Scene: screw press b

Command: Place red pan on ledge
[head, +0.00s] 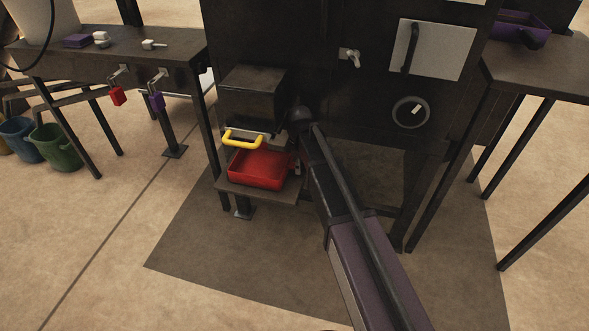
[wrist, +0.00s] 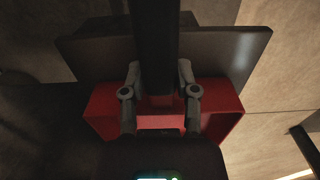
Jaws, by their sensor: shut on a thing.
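The red pan (head: 256,170) is a shallow rectangular tray. It looks level over the small dark ledge (head: 284,194) at the front of the press; I cannot tell whether its base touches the ledge. My gripper (wrist: 160,82) is shut on the pan at its near side, with a dark bar between the fingers. In the wrist view the red pan (wrist: 226,103) spreads to both sides of the fingers, and the dark ledge (wrist: 225,55) shows beyond it. In the head view my arm and wrist hide most of the gripper, just right of the pan.
A dark box with a yellow handle (head: 243,139) stands close behind the pan. The press body (head: 300,60) rises behind my arm. A side table (head: 180,45) with small items stands left, another table (head: 540,72) with a purple pan (head: 522,28) right. Buckets (head: 55,147) stand far left.

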